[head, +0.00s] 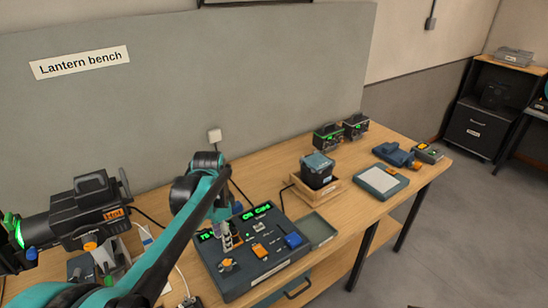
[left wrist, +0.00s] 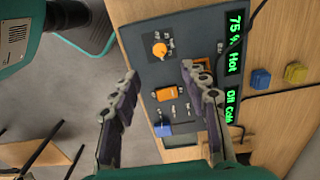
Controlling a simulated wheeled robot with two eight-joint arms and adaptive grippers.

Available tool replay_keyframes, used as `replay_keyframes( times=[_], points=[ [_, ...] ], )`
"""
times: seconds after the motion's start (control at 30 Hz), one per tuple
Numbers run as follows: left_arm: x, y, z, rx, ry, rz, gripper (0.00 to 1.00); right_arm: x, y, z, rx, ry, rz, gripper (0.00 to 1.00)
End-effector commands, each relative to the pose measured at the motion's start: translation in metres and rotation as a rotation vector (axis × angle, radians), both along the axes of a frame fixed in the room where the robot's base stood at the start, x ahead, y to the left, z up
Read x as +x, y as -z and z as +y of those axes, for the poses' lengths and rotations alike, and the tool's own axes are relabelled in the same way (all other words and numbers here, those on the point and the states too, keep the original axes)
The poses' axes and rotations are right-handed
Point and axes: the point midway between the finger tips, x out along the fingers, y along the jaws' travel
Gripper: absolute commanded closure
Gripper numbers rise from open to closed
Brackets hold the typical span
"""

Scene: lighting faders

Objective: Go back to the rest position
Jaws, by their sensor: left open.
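My left gripper (head: 228,238) reaches in from the left and hangs over the dark control panel (head: 240,286). In the left wrist view its two fingers (left wrist: 160,75) are spread apart with nothing between them. The panel (left wrist: 200,20) shows below them, with green displays reading 75 % Hot and Off Cold. The panel carries an orange knob (left wrist: 160,50), an orange block (left wrist: 166,95) and a blue block (left wrist: 162,130). The fingers look above the panel; I cannot tell the exact gap. My right gripper is in neither view.
A large black lamp (head: 88,214) labelled Hot stands at the left of the wooden bench. A wooden tray (head: 330,191) holds a dark box (head: 318,167) right of the panel. A tablet-like pad (head: 382,182) and several devices sit farther right. A grey wall panel (head: 120,110) stands behind.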

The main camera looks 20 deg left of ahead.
Motion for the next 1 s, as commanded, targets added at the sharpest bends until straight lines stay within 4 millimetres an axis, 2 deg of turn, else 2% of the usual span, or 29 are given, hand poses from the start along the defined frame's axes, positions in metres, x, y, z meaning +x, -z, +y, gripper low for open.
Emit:
replay_keyframes(
  times=[0.17, 0.37, 0.5, 0.7, 1.0],
  points=[
    [-0.009, -0.001, -0.010, 0.008, -0.045, -0.041, 0.55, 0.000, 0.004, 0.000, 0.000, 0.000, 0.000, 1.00],
    [-0.045, 0.002, -0.047, 0.006, -0.242, -0.220, 0.55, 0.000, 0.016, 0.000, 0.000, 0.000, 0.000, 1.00],
    [-0.074, 0.013, -0.073, -0.043, -0.409, -0.371, 0.55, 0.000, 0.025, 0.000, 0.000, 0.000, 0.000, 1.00],
    [-0.102, 0.034, -0.097, -0.152, -0.596, -0.530, 0.55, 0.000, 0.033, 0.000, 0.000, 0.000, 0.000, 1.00],
    [-0.112, 0.044, -0.106, -0.218, -0.681, -0.594, 0.55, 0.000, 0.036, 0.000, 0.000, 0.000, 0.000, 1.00]
  ],
)
